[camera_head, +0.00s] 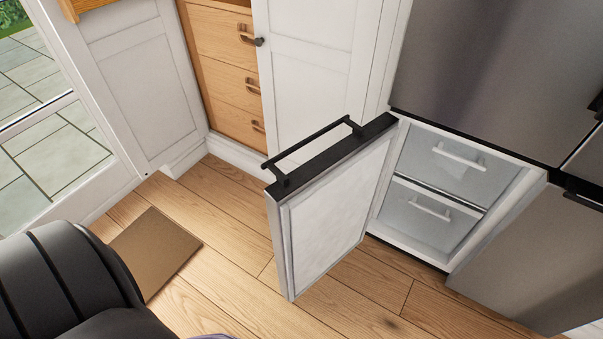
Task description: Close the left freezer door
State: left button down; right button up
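The left freezer door (338,213) stands wide open at the bottom of the steel fridge, swung out toward me and to the left. Its white inner panel faces right. A black bar handle (312,145) runs along its dark top edge. Behind it the freezer compartment (412,238) is open, with two translucent drawers with white handles, an upper one (459,157) and a lower one (431,208), both pushed in. Neither of my grippers shows in the view. The dark rounded shape at the lower left is mine.
The right freezer door (535,262) is shut beside the open compartment. A white cabinet door (315,60) and wooden drawers (225,45) stand behind the freezer door. A brown mat (160,247) lies on the wooden floor (235,275), left of the door. A glass door is at far left.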

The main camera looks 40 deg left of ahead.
aim_at(320, 210)
jog(key=j+z, duration=0.1)
jog(key=j, duration=0.3)
jog(key=k+j+z, duration=0.15)
jog(key=j, duration=0.3)
jog(key=j+z, duration=0.1)
jog(key=j, duration=0.3)
jog(key=k+j+z, duration=0.15)
jog(key=j, duration=0.25)
jog(key=j+z, duration=0.1)
jog(key=j, duration=0.3)
jog(key=j+z, duration=0.3)
jog(key=j, duration=0.6)
jog(key=i+j+z, duration=0.2)
jog(key=l, duration=0.1)
